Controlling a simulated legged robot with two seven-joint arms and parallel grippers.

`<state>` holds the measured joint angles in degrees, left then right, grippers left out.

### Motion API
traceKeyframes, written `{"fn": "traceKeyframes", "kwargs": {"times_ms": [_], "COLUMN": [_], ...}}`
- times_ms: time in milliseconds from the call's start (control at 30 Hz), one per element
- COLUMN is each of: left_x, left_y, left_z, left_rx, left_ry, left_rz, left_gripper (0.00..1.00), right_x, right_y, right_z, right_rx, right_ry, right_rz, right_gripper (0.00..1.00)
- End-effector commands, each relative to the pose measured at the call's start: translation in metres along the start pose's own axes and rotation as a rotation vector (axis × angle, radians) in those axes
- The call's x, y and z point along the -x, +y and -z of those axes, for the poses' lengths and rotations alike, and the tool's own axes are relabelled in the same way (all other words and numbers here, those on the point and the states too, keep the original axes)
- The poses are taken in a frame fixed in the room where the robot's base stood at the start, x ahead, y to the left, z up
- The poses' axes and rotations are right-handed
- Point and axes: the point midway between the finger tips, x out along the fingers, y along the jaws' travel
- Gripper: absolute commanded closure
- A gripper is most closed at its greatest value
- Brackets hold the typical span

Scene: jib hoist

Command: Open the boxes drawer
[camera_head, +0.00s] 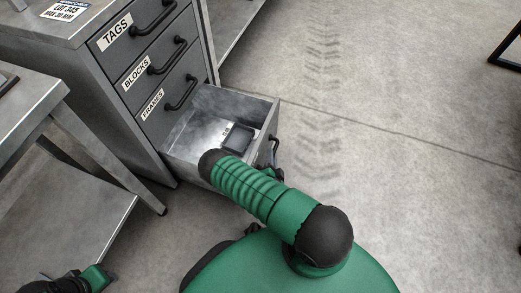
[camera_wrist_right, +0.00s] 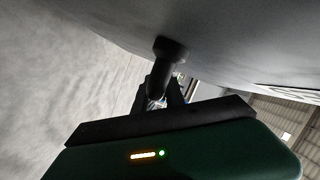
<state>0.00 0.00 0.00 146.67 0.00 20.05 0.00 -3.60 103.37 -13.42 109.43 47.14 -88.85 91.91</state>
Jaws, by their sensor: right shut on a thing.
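The grey cabinet (camera_head: 150,125) stands at upper left in the head view, with closed drawers labelled TAGS (camera_head: 117,30), BLOCKS (camera_head: 137,73) and FRAMES (camera_head: 152,104). The lowest drawer (camera_head: 187,138) is pulled well out; its label does not show, and a dark flat item (camera_head: 237,138) lies inside. My right gripper (camera_head: 272,172), partly hidden by my arm, is at its front. In the right wrist view my right gripper (camera_wrist_right: 160,98) is shut on the black drawer handle (camera_wrist_right: 169,55). Part of my left gripper (camera_head: 85,283) shows at lower left; its fingers cannot be made out.
A metal table (camera_head: 28,110) with a lower shelf (camera_head: 75,225) stands left of the cabinet. A lot card (camera_head: 66,10) lies on the cabinet top. The concrete floor (camera_head: 420,150) to the right is clear, apart from a black frame (camera_head: 508,45) at the far right.

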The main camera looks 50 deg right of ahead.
Motion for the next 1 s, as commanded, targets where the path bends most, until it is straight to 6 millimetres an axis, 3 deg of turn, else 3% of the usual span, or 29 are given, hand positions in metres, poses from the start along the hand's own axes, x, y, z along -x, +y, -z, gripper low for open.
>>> {"fn": "traceKeyframes", "kwargs": {"times_ms": [233, 667, 700, 800, 1000], "left_x": [0.009, 0.009, 0.009, 0.009, 0.009], "left_y": [0.000, 0.000, 0.000, 0.000, 0.000], "left_z": [0.002, 0.002, 0.002, 0.002, 0.002], "left_rx": [0.000, 0.000, 0.000, 0.000, 0.000], "left_ry": [0.000, 0.000, 0.000, 0.000, 0.000], "left_rz": [0.000, 0.000, 0.000, 0.000, 0.000], "left_gripper": [0.64, 0.64, 0.64, 0.64, 0.64], "right_x": [0.008, 0.008, 0.008, 0.008, 0.008], "right_y": [0.014, 0.015, 0.015, 0.015, 0.014], "right_z": [0.015, 0.016, 0.016, 0.017, 0.017], "right_rx": [-0.001, -0.001, -0.001, -0.001, -0.001], "right_ry": [-0.004, -0.004, -0.004, -0.003, -0.002], "right_rz": [-0.007, -0.005, -0.005, -0.004, -0.001], "right_gripper": [1.00, 1.00, 0.80, 0.67, 0.64]}}
